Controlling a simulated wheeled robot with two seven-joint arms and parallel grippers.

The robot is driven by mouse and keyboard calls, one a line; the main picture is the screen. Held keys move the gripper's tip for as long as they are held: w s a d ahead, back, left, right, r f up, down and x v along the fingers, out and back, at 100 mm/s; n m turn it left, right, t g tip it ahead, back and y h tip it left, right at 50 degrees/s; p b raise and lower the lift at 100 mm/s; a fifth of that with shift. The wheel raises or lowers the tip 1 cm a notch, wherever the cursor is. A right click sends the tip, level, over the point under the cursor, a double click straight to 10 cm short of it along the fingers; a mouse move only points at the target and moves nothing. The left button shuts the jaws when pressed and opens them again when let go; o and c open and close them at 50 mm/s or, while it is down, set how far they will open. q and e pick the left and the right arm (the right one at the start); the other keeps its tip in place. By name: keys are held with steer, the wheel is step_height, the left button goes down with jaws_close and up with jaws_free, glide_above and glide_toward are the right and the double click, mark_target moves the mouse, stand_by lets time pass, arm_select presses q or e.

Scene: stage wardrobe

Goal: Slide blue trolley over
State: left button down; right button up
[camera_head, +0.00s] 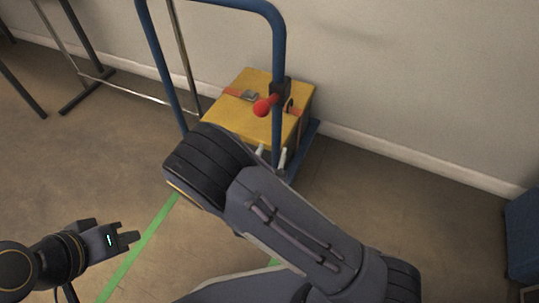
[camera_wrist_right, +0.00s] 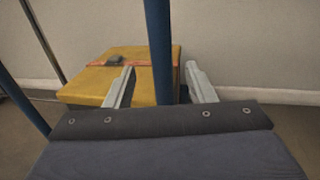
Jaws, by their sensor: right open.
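The blue trolley (camera_head: 281,50) stands by the wall at the top middle of the head view, its tubular handle upright. A yellow case (camera_head: 240,108) with an orange strap and a dark latch sits on its base. A red knob (camera_head: 264,106) is fixed to the handle's right post. My right gripper (camera_head: 271,156) is mostly hidden behind my right arm, near that post. In the right wrist view my right gripper (camera_wrist_right: 160,86) is open, with a blue post (camera_wrist_right: 159,50) between its fingers. My left gripper (camera_head: 133,238) is at the lower left, away from the trolley, its fingers apart and empty.
A green floor line (camera_head: 147,238) runs from the lower left towards the trolley. A dark-legged metal frame (camera_head: 86,82) stands at the upper left. A blue object (camera_head: 524,236) is at the right edge. Floor right of the trolley looks clear.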

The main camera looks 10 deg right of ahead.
mark_target(278, 134)
steer(key=shift+b+x, duration=1)
steer(key=shift+x, duration=2.95)
steer(key=shift+s, duration=0.1)
jaws_close()
